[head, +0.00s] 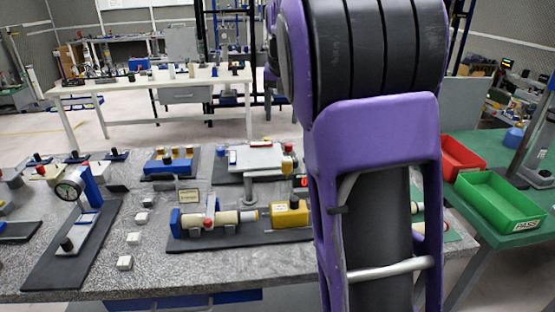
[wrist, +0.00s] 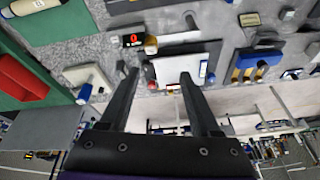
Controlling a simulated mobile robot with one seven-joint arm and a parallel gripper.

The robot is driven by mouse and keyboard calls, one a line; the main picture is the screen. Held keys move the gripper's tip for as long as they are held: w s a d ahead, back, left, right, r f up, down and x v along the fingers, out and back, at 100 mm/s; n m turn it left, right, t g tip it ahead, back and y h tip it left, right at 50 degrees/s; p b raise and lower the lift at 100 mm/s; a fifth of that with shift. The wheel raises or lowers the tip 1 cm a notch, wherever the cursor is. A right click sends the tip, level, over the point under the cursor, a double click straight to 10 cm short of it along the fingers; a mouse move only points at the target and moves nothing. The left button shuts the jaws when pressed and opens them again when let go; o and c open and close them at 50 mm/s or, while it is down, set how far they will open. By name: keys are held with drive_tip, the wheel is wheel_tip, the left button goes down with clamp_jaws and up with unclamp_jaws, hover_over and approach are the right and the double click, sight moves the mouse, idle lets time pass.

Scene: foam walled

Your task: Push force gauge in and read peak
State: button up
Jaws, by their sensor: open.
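A horizontal device (head: 225,218) with a blue end block, a pale cylinder, a red part and a yellow block lies on a dark base plate in the head view. It may be the force gauge, but I cannot tell for sure. A round dial gauge (head: 68,190) on a blue upright stands at the left on its own dark plate. A small red-lit display (wrist: 133,40) shows in the wrist view; its reading is too small to make out. My gripper (wrist: 158,74) is open, its fingers apart with nothing between them. In the head view my arm hides it.
A grey-topped fixture (head: 258,158) stands behind the device; a pale flat plate (wrist: 185,65) shows near my fingertips in the wrist view. Several small white blocks (head: 134,238) sit on the speckled bench. Green (head: 500,205) and red (head: 460,157) trays are on the green table at right.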

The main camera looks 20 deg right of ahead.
sight(294, 198)
drive_tip(key=s+f+g+b, duration=0.1)
drive_tip(key=f, duration=0.6)
drive_tip(key=s+d+f+g+b, duration=0.1)
drive_tip(key=s+f, duration=0.1)
drive_tip(key=f, duration=0.5)
drive_tip(key=s+d+f+g+y+b, duration=0.1)
drive_tip(key=s+f, duration=0.1)
drive_tip(key=f, duration=0.5)
drive_tip(key=shift+f+g, duration=0.4)
clamp_jaws()
